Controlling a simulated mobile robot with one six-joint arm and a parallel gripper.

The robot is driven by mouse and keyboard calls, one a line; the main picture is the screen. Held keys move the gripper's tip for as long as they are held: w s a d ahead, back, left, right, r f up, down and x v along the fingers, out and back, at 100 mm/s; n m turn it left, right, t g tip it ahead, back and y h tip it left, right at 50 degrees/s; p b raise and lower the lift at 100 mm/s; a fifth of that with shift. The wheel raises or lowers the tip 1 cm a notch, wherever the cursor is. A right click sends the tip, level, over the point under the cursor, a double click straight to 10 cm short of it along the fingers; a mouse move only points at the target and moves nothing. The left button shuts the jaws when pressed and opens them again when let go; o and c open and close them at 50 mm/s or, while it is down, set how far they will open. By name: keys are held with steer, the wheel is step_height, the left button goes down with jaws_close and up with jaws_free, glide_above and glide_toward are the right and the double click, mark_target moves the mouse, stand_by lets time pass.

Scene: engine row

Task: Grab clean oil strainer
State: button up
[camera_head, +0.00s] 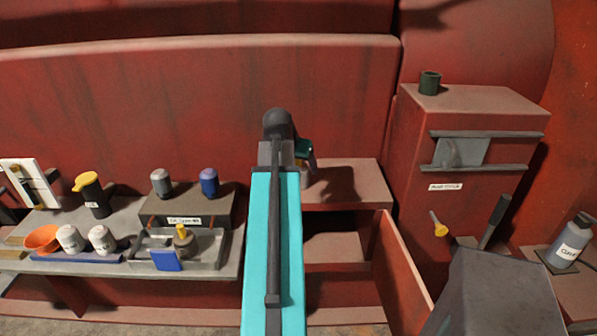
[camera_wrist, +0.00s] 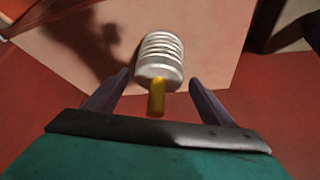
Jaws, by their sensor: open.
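A white ribbed cylinder with a yellow stem, which looks like the clean oil strainer (camera_wrist: 162,52), is in the upper middle of the wrist view, over a pale reddish surface. My gripper (camera_wrist: 158,86) is open. Its two dark fingers stand either side of the strainer's near end and the yellow stem (camera_wrist: 156,98); I see no contact. In the head view my gripper (camera_head: 306,158) is over the red cabinet top (camera_head: 350,185), and my arm hides most of the strainer. A brownish piece with a yellow top (camera_head: 184,240) sits in the grey tray at left.
The grey tray (camera_head: 215,262) stands on a bench with white canisters (camera_head: 70,238), an orange bowl (camera_head: 42,238) and a blue-topped jar (camera_head: 209,182). An open cabinet door (camera_head: 400,270) sticks out right of my arm. A tall red cabinet (camera_head: 465,215) stands beyond it.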

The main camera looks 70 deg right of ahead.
steer(key=shift+f, duration=0.1)
stand_by(0.5)
steer(key=c, duration=1.3)
steer(key=shift+c, duration=0.2)
steer(key=shift+d+r+b, duration=0.1)
steer(key=shift+r+b, duration=0.75)
steer(key=shift+r, duration=0.9)
steer(key=s+a+r+b, duration=0.1)
steer(key=s+a+b, duration=0.1)
steer(key=a+b, duration=0.8)
steer(key=shift+a+r, duration=0.35)
steer(key=shift+a, duration=2.55)
